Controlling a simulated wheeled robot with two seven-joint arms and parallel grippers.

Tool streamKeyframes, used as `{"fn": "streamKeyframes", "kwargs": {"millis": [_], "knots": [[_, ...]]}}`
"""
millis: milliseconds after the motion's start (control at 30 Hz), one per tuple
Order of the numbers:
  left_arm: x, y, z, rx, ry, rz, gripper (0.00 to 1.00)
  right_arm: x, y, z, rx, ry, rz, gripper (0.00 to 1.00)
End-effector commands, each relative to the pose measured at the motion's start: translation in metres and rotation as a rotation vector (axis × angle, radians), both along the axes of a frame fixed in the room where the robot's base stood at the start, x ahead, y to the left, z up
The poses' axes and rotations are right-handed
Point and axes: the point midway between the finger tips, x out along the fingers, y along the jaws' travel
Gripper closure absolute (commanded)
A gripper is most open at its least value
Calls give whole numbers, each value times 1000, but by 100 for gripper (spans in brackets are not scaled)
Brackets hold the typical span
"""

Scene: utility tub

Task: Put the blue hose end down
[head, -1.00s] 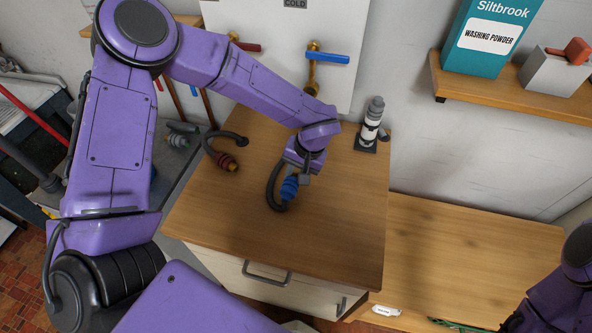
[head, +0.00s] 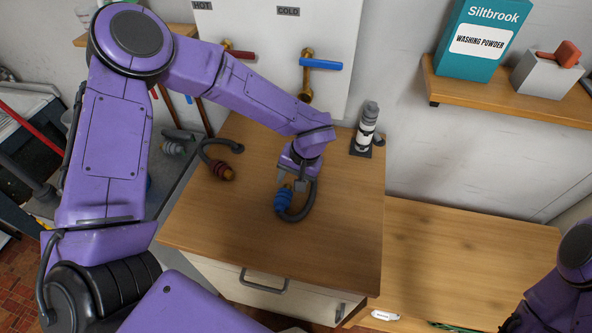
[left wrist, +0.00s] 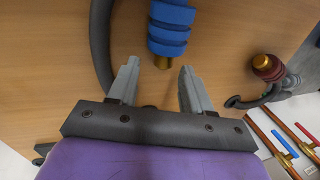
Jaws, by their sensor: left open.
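The blue hose end (head: 284,199) lies on the wooden cabinet top (head: 220,235), with its grey hose curving beside it to the right. My left gripper (head: 291,184) is open just behind the blue hose end. In the left wrist view, the two fingers (left wrist: 156,85) stand apart, and the blue hose end (left wrist: 171,28) shows just beyond their tips, with its brass tip pointing back between them. Nothing is held. Whether a finger still touches it is hard to tell. My right gripper is not in view.
A dark red hose end (head: 222,171) lies to the left on the same top, also in the left wrist view (left wrist: 266,66). A grey and white bottle-like fitting (head: 366,128) stands at the back right. Hot (head: 238,54) and cold (head: 321,64) taps are above. The front of the top is clear.

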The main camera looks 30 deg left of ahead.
Motion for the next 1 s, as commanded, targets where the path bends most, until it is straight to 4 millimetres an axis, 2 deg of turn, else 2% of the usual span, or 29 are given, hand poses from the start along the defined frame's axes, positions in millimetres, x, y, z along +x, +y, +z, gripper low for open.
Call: {"fn": "streamKeyframes", "kwargs": {"millis": [300,500,633,1000], "knots": [[5,-20,78,-1,-7,0,51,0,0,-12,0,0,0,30],[6,-29,111,1,-2,1,51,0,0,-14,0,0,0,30],[6,-30,119,1,-2,0,51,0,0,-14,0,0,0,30],[6,-30,119,1,-1,1,51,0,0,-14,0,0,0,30]]}}
